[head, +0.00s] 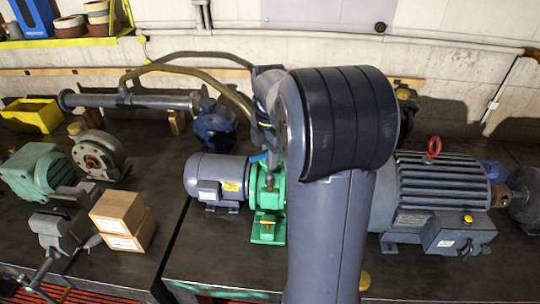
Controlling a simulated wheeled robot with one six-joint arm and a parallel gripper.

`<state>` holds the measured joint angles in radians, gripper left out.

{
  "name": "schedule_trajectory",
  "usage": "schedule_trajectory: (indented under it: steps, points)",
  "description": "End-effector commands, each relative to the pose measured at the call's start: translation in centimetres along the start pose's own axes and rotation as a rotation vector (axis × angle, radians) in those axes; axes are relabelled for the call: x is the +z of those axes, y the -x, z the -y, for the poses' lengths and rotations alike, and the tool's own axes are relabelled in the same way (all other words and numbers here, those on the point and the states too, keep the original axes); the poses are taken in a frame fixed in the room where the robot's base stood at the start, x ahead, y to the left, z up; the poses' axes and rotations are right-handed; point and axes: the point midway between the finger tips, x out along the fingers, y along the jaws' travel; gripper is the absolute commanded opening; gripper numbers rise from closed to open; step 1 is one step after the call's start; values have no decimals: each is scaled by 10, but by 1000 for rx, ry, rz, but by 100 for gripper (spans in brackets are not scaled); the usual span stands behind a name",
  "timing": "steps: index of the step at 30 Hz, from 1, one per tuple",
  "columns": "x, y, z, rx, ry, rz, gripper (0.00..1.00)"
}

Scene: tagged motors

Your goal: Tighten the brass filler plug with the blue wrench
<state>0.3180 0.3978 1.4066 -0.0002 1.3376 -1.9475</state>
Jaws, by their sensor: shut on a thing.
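My gripper (268,150) hangs above the green gear housing (268,232), mostly hidden behind my own arm. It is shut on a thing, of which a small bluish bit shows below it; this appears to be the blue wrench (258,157). The wrench's full shape is hidden. A small brass-coloured fitting (268,188) on the green housing, just below the gripper, looks like the filler plug. I cannot tell whether the wrench touches it.
A grey motor (215,177) adjoins the green housing on the left. A large dark motor (435,190) with a red lifting ring stands right. Cardboard boxes (122,220), a vise (62,228) and a grey pump (98,155) stand left. Bare bench (205,265) shows in front.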

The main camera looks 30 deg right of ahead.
Motion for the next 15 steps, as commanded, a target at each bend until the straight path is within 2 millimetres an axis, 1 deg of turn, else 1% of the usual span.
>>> schedule_trajectory:
  steps: [8, 15]
  points:
    - [0, 0, 0, 1, -2, 0, 0]
    - [0, -10, 0, 0, -2, 0, 0]
